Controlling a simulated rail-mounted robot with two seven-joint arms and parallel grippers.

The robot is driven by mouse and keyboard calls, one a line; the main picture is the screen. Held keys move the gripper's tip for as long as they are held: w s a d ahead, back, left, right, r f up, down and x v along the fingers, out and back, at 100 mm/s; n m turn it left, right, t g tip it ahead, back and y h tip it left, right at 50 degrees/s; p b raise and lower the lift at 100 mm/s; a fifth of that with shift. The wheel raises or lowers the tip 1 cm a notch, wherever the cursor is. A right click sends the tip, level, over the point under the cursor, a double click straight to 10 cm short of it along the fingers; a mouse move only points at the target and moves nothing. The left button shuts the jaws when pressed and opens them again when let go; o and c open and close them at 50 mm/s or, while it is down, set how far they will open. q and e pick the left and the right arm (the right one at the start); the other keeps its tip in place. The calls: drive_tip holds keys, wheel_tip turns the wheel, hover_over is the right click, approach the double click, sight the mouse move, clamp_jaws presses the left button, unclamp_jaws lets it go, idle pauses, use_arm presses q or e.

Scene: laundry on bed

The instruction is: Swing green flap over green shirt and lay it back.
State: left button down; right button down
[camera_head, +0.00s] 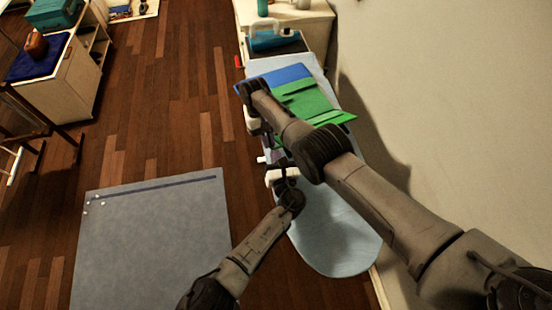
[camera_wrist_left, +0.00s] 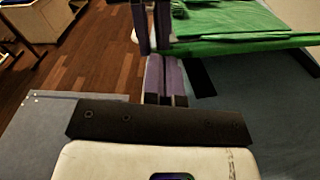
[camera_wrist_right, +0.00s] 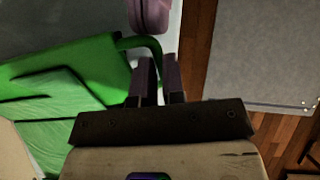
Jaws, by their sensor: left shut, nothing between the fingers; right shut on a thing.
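The green shirt (camera_head: 318,108) lies on the ironing board, partly hidden behind my right arm in the head view. It also shows in the left wrist view (camera_wrist_left: 235,22) and the right wrist view (camera_wrist_right: 60,85). A narrow green flap edge (camera_wrist_right: 140,43) curls from the shirt to the fingertips of my right gripper (camera_wrist_right: 158,62), which is shut on it at the board's floor-side edge. My left gripper (camera_wrist_left: 164,58) is shut and empty, close beside the shirt's near edge. In the head view both fingertips are largely hidden by the arms and hands.
The pale blue ironing board (camera_head: 335,235) is bare at its rounded near end. A blue cloth (camera_head: 289,76) lies beyond the shirt. A wall (camera_head: 450,90) stands close on the right. A grey mat (camera_head: 150,245) lies on the wooden floor at left.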

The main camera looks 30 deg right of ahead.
drive_tip(key=c, duration=1.6)
unclamp_jaws()
drive_tip(key=shift+s+a+f, duration=0.15)
drive_tip(key=shift+s+f, duration=0.05)
drive_tip(key=shift+s, duration=0.05)
drive_tip(key=shift+o, duration=0.7)
drive_tip(key=shift+w+r, duration=0.1)
